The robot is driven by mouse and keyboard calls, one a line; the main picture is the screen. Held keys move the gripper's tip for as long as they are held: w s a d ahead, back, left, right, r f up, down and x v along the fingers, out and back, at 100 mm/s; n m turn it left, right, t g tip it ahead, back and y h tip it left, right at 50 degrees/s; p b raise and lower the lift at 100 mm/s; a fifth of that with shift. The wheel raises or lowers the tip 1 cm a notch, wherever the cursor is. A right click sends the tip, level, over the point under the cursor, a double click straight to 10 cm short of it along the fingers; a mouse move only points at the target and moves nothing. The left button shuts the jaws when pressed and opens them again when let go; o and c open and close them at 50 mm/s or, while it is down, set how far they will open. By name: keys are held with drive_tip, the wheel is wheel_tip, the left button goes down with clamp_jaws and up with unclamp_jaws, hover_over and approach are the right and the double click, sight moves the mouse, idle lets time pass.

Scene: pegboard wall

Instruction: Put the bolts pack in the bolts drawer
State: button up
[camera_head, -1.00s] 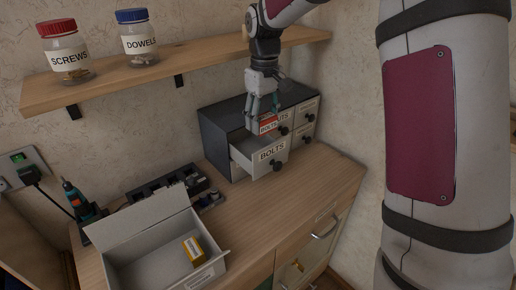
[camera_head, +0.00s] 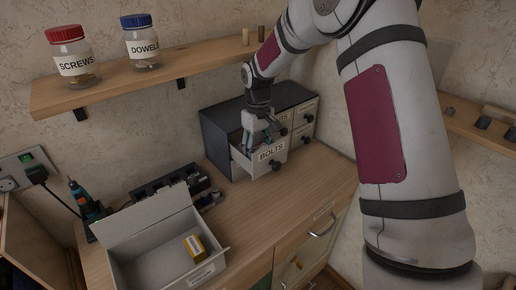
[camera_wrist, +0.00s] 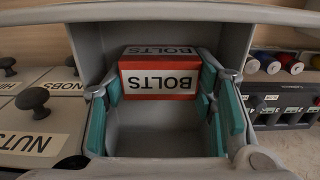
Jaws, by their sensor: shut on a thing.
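The bolts pack (camera_wrist: 160,80), a red and white box with an upside-down BOLTS label, is between my gripper's teal finger pads in the wrist view. My gripper (camera_head: 260,137) is shut on it and reaches down into the open bolts drawer (camera_head: 268,158). The drawer's grey walls surround the pack and fingers in the wrist view (camera_wrist: 247,45). The pack is within the drawer's walls; I cannot tell whether it touches the floor. In the head view the pack is hidden by the fingers and drawer front.
The dark drawer cabinet (camera_head: 219,127) has other closed drawers to the right. A grey open box (camera_head: 150,232) holding a yellow pack (camera_head: 195,247) stands front left. A drill (camera_head: 80,203) is at the left. A shelf (camera_head: 110,88) with jars runs above.

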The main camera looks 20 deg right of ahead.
sight(258, 147)
drive_tip(key=shift+f, duration=0.2)
drive_tip(key=o, duration=1)
wheel_tip(258, 147, up, 12)
drive_tip(key=f+b, duration=0.1)
drive_tip(key=b, duration=0.1)
drive_tip(key=s+r+m+t, duration=0.1)
drive_tip(key=s+r, duration=0.8)
drive_tip(key=s, duration=0.1)
drive_tip(key=shift+s+d+m+t, duration=0.1)
drive_tip(key=shift+s+m+t, duration=0.55)
drive_tip(key=shift+s, duration=3.25)
drive_tip(key=shift+s+m+t, duration=0.55)
drive_tip(key=shift+s+t, duration=0.15)
drive_tip(key=shift+s, duration=3.15)
drive_tip(key=shift+s+d+m+t, duration=0.1)
drive_tip(key=shift+s+m+t, duration=0.55)
drive_tip(key=shift+s, duration=3.25)
